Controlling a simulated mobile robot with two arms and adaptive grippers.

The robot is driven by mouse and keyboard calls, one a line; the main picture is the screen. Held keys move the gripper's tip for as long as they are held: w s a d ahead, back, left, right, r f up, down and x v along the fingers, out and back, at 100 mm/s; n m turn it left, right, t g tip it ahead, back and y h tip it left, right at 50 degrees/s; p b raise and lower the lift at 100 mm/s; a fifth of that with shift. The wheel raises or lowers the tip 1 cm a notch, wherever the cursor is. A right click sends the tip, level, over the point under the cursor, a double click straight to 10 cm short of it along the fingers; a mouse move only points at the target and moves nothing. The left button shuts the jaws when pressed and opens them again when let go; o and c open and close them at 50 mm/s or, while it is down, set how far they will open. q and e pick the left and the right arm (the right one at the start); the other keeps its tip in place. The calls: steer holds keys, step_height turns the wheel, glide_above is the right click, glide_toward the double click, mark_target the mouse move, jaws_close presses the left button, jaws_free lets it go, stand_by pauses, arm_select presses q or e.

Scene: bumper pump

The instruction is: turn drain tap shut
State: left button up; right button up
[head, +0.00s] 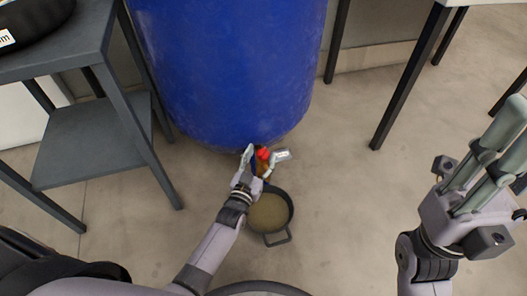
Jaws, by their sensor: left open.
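The drain tap shows as a red handle (263,154) with a brass-coloured body (262,167) low at the front of a blue barrel (230,65). My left gripper (265,155) is open, with one finger on each side of the red handle. I cannot tell whether either finger touches it. The lower part of the tap is partly hidden by my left gripper. My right gripper (508,130) is raised at the right edge, away from the barrel, its fingers pointing up.
A dark pot (289,208) with brownish contents stands on the floor just below the tap. A grey shelved table (90,138) stands at the left. A white-topped table with dark legs (408,80) is at the upper right. The floor between is clear.

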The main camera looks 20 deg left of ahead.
arm_select(q)
steer(key=s, duration=0.9)
steer(key=shift+s+a, duration=0.2)
